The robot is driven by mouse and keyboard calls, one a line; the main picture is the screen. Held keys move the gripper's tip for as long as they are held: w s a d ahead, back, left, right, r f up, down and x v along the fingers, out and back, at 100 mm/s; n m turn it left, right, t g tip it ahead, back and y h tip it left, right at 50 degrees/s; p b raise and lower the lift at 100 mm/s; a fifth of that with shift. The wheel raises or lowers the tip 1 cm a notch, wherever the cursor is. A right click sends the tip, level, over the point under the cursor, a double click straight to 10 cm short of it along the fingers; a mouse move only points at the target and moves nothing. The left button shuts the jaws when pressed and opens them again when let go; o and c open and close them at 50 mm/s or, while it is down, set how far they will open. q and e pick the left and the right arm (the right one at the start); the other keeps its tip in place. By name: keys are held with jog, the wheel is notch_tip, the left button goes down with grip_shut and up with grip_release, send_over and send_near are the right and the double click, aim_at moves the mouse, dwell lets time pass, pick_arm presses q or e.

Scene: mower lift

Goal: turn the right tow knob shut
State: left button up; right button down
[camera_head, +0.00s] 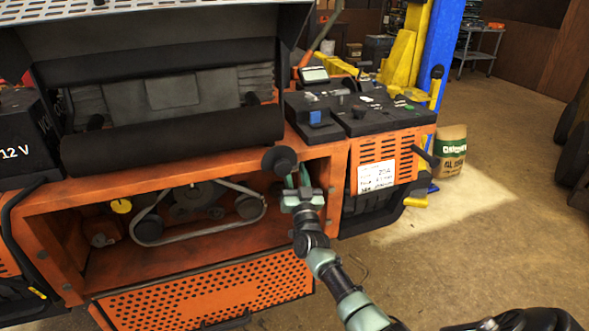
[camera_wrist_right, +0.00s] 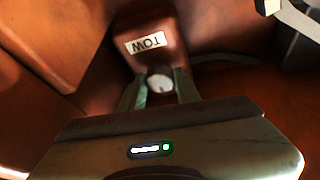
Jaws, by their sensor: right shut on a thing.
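The right tow knob (camera_wrist_right: 160,83) is a small pale round knob with a dark slot mark, below a white label reading TOW (camera_wrist_right: 147,42) in the right wrist view. My right gripper (camera_wrist_right: 159,84) is shut on the knob, with one green finger on each side of it. In the head view my right gripper (camera_head: 297,174) reaches into the right end of the mower's open orange bay (camera_head: 210,254). The knob is hidden there behind the gripper and the bay's edge. My left gripper is in neither view.
A black round knob (camera_head: 279,160) sticks out at the bay's top edge, close beside my right gripper. A belt (camera_head: 190,236) and a yellow knob (camera_head: 121,205) are deeper left in the bay. The orange vented panel (camera_head: 387,152) stands to the right.

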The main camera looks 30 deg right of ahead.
jog(key=c, duration=1)
grip_release()
jog(key=shift+s+f, duration=0.1)
jog(key=v, duration=0.7)
jog(key=shift+s+a, duration=0.2)
jog(key=shift+s, duration=0.1)
jog(key=shift+f, duration=0.1)
